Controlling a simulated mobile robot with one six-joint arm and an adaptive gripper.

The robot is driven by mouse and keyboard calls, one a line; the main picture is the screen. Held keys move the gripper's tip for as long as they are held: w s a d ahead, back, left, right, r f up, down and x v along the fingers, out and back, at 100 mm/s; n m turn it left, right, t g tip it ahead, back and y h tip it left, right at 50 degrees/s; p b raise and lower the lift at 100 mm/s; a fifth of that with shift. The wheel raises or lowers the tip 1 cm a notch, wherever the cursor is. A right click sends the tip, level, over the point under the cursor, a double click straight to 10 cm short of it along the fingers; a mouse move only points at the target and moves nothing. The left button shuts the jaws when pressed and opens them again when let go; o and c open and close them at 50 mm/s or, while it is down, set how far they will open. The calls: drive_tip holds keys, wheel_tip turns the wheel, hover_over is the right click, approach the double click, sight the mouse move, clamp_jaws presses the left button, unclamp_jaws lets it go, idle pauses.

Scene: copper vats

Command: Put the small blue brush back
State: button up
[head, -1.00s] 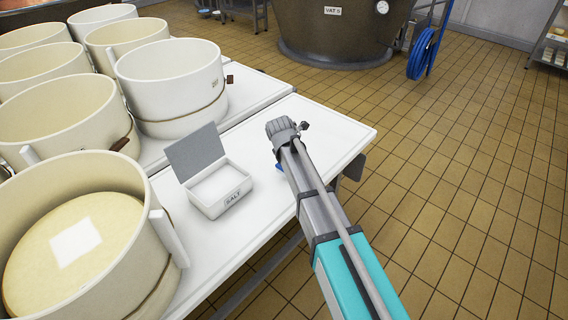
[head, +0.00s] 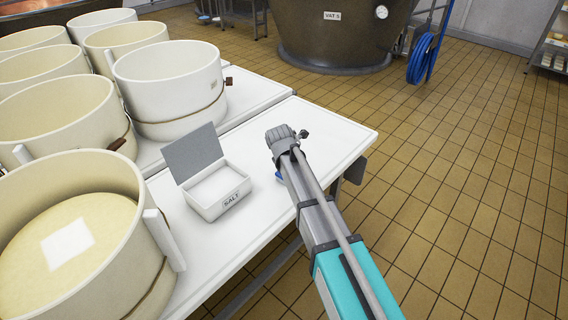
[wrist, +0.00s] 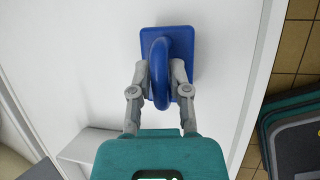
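The small blue brush (wrist: 184,43) is in the wrist view, with a flat blue block and a raised, arched blue handle. My gripper (wrist: 160,76) has one grey finger on each side of the handle, close in against it, and appears shut on it. In the head view my gripper (head: 284,136) is over the right part of the white table, and my arm hides most of the brush. Only a bit of blue (head: 280,176) shows beside the arm. Whether the brush touches the table cannot be told.
An open white salt box (head: 222,205) with a grey lid stands on the white table (head: 262,217), left of my arm. Large cream tubs (head: 168,85) fill the left. The table's right edge is near the arm, with tiled floor beyond. A vat (head: 335,35) stands behind.

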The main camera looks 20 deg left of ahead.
drive_tip(key=shift+o, duration=1.2)
drive_tip(key=shift+r, duration=0.1)
drive_tip(key=p+v, duration=1.1)
drive_tip(key=v, duration=0.1)
idle(0.6)
drive_tip(key=shift+s, duration=0.1)
